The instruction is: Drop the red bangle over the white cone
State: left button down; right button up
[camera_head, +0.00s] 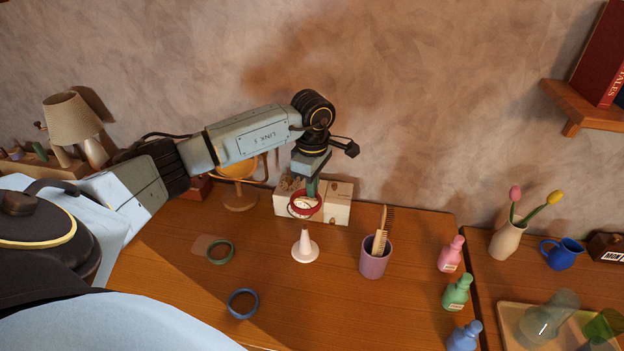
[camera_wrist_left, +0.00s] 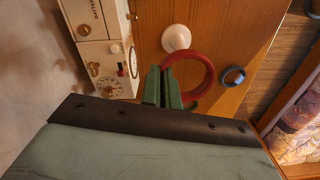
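The red bangle (camera_head: 319,208) hangs from my left gripper (camera_head: 312,190), whose green fingers are shut on its rim. In the left wrist view the fingers (camera_wrist_left: 165,90) pinch the edge of the red bangle (camera_wrist_left: 210,76). The white cone (camera_head: 305,246) stands upright on the wooden desk, just below the bangle in the head view. In the left wrist view the cone (camera_wrist_left: 176,38) shows beside the bangle's ring, outside its opening. The bangle is above the cone and apart from it. My right gripper is not in view.
A green bangle (camera_head: 210,255) and a blue bangle (camera_head: 232,305) lie on the desk (camera_head: 340,310) at the left. A purple cup (camera_head: 374,263) with a comb stands right of the cone. A pale box (camera_head: 339,205) stands behind. Several bottles (camera_head: 451,254) line the right.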

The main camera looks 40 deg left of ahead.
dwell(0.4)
pick_arm(q)
jog(key=shift+f+b, duration=0.6)
jog(key=shift+f, duration=0.1)
notch_tip(320, 180, down, 8)
jog(key=b, duration=0.6)
jog(key=c, duration=1.6)
grip_release()
jog(key=shift+r, duration=0.1)
